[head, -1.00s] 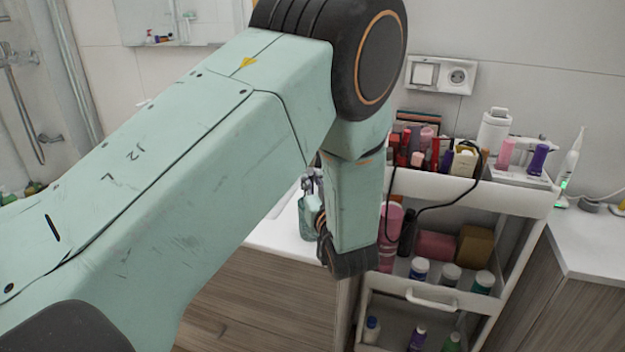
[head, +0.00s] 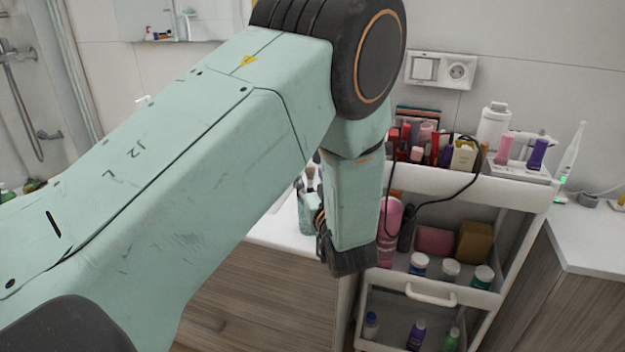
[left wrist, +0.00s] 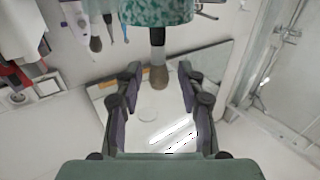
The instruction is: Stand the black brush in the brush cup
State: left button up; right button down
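My left gripper (left wrist: 160,74) is open, its two fingers spread apart in the left wrist view. I cannot tell for certain which brush is the black one. My right gripper is not in view.
A white cart (head: 431,184) with crowded shelves stands right of my left arm. A black cable (head: 470,184) hangs over its edge. A mirror (left wrist: 160,115) lies beyond the fingers.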

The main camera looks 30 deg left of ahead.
pick_arm(q)
jog(key=shift+w+r, duration=0.1)
jog(key=shift+r, duration=0.15)
notch_tip(320, 180, up, 10)
jog(key=shift+f, duration=0.25)
dwell(0.3)
jog(key=shift+d, duration=0.1)
dwell(0.6)
